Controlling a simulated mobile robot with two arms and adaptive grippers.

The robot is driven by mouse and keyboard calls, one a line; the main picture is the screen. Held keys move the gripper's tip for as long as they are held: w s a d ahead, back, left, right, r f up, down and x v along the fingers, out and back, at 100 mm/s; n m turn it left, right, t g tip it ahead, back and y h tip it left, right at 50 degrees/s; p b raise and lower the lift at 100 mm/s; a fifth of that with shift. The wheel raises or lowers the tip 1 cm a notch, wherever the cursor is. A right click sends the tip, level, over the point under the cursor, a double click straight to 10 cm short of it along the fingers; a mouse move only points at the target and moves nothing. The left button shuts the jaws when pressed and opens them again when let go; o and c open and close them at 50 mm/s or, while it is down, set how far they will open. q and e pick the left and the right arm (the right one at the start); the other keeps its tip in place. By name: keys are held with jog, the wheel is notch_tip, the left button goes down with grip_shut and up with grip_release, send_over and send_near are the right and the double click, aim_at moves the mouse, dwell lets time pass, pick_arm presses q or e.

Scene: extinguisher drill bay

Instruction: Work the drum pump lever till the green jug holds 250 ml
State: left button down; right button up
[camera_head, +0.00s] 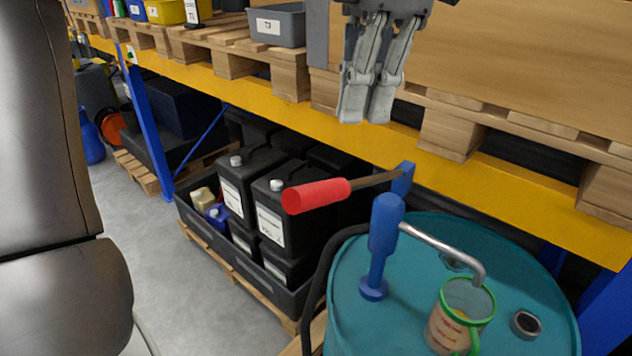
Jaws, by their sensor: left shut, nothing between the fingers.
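The drum pump is blue, with its upright body (384,228) on top of a teal drum (350,285). Its lever ends in a red grip (316,195) that points left, and the shaft runs right to a blue bracket. A metal spout (450,246) curves down over the green jug (447,329), a see-through measuring jug with green rim and handle, standing on the drum lid. Its liquid level cannot be read. My left gripper (366,112) is shut and empty, pointing down above the lever, apart from it. My right gripper is out of view.
A yellow rack beam (400,147) with pallets and a grey bin (277,25) runs behind the pump. Black canisters (283,212) stand in a dark tray left of the drum. A dark ring-shaped cap (525,324) lies right of the jug. Grey floor (200,290) is clear at left.

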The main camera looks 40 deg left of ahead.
pick_arm(q)
jog(key=shift+w+r, duration=0.1)
jog(key=shift+r, duration=0.75)
